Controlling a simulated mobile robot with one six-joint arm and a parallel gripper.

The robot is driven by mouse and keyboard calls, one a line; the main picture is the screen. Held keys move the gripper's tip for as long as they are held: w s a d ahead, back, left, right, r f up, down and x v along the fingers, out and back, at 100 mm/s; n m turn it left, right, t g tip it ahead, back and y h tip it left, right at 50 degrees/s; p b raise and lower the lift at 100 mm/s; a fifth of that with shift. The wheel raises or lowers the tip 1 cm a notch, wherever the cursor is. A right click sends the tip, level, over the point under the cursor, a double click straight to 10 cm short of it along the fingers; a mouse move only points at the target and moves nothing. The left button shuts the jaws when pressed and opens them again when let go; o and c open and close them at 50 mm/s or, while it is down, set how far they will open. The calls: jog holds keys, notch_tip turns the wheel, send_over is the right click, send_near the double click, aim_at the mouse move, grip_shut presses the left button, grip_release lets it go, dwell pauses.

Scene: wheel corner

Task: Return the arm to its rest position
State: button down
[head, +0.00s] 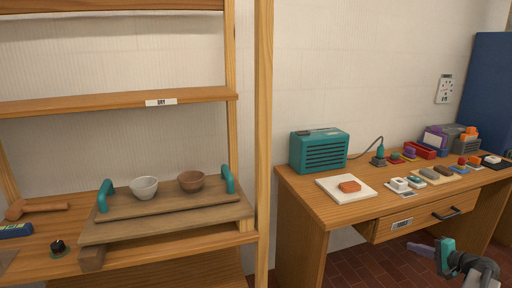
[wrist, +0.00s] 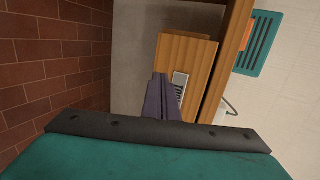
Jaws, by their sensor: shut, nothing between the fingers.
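My gripper (head: 411,246) is at the lower right of the head view, in front of the desk and below its top. Its purple fingers point left there, and the teal wrist part and dark arm links run off the bottom right. In the wrist view the purple fingers (wrist: 160,78) are together with nothing between them. They overlap a wooden surface with a label in that picture. I see no contact with the desk. Most of my arm is outside both views.
The wooden desk (head: 318,204) holds a teal radio (head: 319,150), a white board (head: 330,191) and several small items. A drawer (head: 425,217) faces my gripper. The shelf (head: 170,240) at left bears a tray with two bowls. Open brick floor (head: 352,268) lies before the desk.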

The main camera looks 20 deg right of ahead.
jog(key=w+a+f+n+g+y+p, duration=0.1)
jog(key=w+a+f+n+g, duration=0.1)
jog(key=a+f, duration=0.65)
jog(key=w+a+f+n+g+y+p, duration=0.1)
jog(key=w+a+f+g+y, duration=0.2)
jog(key=a, duration=1)
jog(key=w+a+f+n+g+p, duration=0.1)
jog(key=a+f+n+g, duration=0.1)
jog(key=a+f, duration=0.7)
jog(key=s+a+f+n+g+p, duration=0.1)
jog(key=s+a+f+n+g, duration=0.15)
jog(key=s+a, duration=0.45)
jog(key=s+a+f+n+g+h+p, duration=0.1)
jog(key=s+a+f+n+g, duration=0.15)
jog(key=a, duration=0.85)
jog(key=s+a+f+n+g+p, duration=0.1)
jog(key=s+a+f+g, duration=0.3)
jog(key=a, duration=0.6)
jog(key=s+a+n+g+h+p, duration=0.1)
jog(key=s+a+n+h, duration=0.1)
jog(key=s, duration=0.6)
jog(key=s+a+f+n+g+h+p, duration=0.1)
jog(key=s+a+n+h, duration=0.1)
jog(key=s, duration=0.7)
jog(key=shift+s+a+n+g+h, duration=0.15)
jog(key=shift+a+n+g+h, duration=0.2)
jog(key=shift+a+n, duration=0.5)
jog(key=shift+f, duration=0.1)
